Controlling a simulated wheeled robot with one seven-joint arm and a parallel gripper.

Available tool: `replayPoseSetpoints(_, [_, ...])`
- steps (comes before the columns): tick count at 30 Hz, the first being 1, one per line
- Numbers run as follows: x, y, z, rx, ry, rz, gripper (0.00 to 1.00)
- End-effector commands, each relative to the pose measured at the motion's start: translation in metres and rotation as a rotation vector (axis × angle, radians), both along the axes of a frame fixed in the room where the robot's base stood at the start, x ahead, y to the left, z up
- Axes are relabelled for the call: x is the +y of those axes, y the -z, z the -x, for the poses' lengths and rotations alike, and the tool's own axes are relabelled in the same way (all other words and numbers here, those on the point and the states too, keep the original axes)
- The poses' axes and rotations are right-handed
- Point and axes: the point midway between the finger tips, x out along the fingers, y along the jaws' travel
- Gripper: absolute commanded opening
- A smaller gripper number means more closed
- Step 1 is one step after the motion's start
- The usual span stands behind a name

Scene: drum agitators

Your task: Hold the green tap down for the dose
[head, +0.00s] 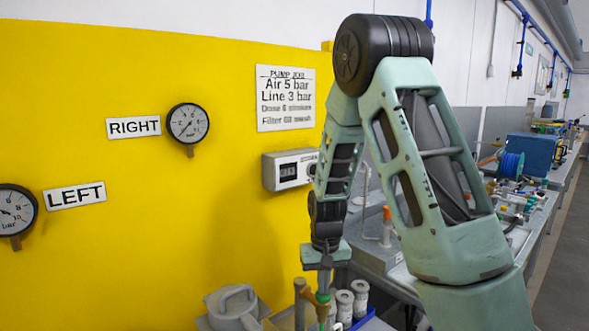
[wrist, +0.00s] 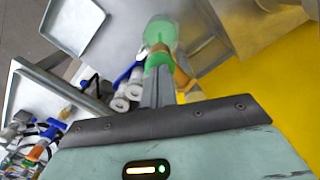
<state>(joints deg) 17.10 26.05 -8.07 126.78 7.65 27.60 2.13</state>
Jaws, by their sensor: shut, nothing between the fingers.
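The green tap (wrist: 160,34) shows at the top middle of the wrist view, with brass-coloured parts (wrist: 181,76) beside it. In the head view a small green part of it (head: 322,297) shows low down, just under my fingers. My gripper (wrist: 157,72) is shut with its fingers together and nothing held. Its fingertips overlap the lower edge of the green part in the wrist view; I cannot tell whether they touch or press it. In the head view my gripper (head: 324,287) points straight down over the tap.
White-capped bottles (head: 345,300) stand close to the right of the tap in a blue tray. A grey lidded vessel (head: 233,303) is to its left. A counter box (head: 290,169) and gauges (head: 188,123) are on the yellow wall. A cluttered bench (head: 525,200) runs along the right.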

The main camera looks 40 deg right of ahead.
Motion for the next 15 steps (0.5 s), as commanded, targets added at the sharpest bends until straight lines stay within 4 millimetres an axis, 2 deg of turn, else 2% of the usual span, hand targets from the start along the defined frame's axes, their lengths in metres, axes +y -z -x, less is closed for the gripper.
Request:
replayPoseSetpoints(4, [0.000, 0.000, 0.001, 0.002, 0.000, 0.000, 0.00])
replayPoseSetpoints(7, [0.000, -0.009, 0.001, 0.002, 0.000, -0.001, 0.00])
replayPoseSetpoints(15, [0.000, -0.060, 0.000, 0.000, 0.000, 0.000, 0.00])
